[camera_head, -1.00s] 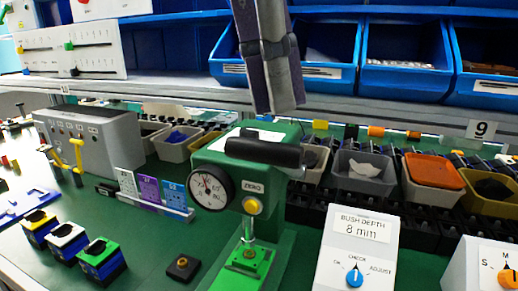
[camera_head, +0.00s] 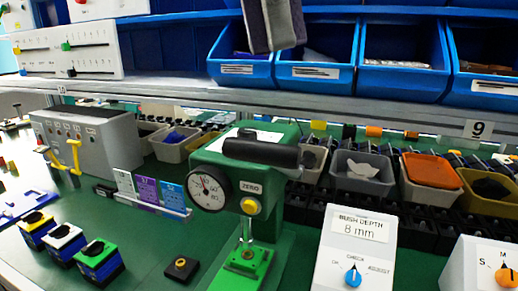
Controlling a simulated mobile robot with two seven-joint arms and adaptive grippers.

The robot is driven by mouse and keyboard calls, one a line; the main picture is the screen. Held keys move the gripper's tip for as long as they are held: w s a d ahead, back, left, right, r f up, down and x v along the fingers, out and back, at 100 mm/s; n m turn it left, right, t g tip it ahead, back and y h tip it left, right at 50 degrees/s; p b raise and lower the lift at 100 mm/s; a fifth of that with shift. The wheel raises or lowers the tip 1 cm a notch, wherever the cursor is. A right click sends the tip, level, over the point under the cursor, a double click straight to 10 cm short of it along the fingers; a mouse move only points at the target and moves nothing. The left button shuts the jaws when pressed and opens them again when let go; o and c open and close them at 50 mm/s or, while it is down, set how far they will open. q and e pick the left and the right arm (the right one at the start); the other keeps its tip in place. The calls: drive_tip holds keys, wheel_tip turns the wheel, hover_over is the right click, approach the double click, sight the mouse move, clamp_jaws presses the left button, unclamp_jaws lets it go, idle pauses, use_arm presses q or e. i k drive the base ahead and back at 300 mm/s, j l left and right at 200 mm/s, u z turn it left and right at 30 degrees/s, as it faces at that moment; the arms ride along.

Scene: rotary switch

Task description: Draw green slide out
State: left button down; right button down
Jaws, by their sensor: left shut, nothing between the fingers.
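A green gauge stand (camera_head: 225,150) with a round dial (camera_head: 209,187), a black handle and a yellow ZERO button stands in the middle. Below its thin spindle is a bright green slide-like block (camera_head: 245,264) at the stand's foot, near the picture's lower edge. A slider panel (camera_head: 95,52) at the upper left also carries a small green knob (camera_head: 66,46); I cannot tell which green part is the slide. My left gripper (camera_head: 276,46) is shut and empty at the top edge, above the gauge stand and mostly cut off. My right gripper is not in view.
A white BUSH DEPTH 8 mm box (camera_head: 356,250) with a blue knob stands right of the gauge. Coloured blocks (camera_head: 64,243) and a small black block (camera_head: 182,268) lie left. Blue bins (camera_head: 315,72) line the shelf behind.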

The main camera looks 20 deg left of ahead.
sight(229, 278)
drive_tip(key=k, duration=1)
